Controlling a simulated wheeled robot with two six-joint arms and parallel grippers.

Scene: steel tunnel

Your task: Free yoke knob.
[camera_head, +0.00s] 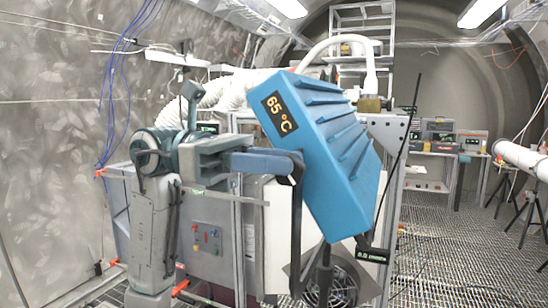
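A blue ribbed box (325,160) marked "65 °C" sits tilted in a dark yoke (297,235) on a stand. My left gripper (287,163) reaches in from the left at the middle height of the box. Its slate-blue end meets the yoke's upper left end, beside the box. The knob is not distinct there; the gripper end covers that place. From this side I cannot tell whether the fingers are open or shut. My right gripper is not in view.
A metal cabinet with buttons (207,238) stands behind my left arm. A round fan grille (333,287) and a small dark display (372,256) sit below the box. A black cable rises at its right. The grated floor at right (440,255) is mostly clear.

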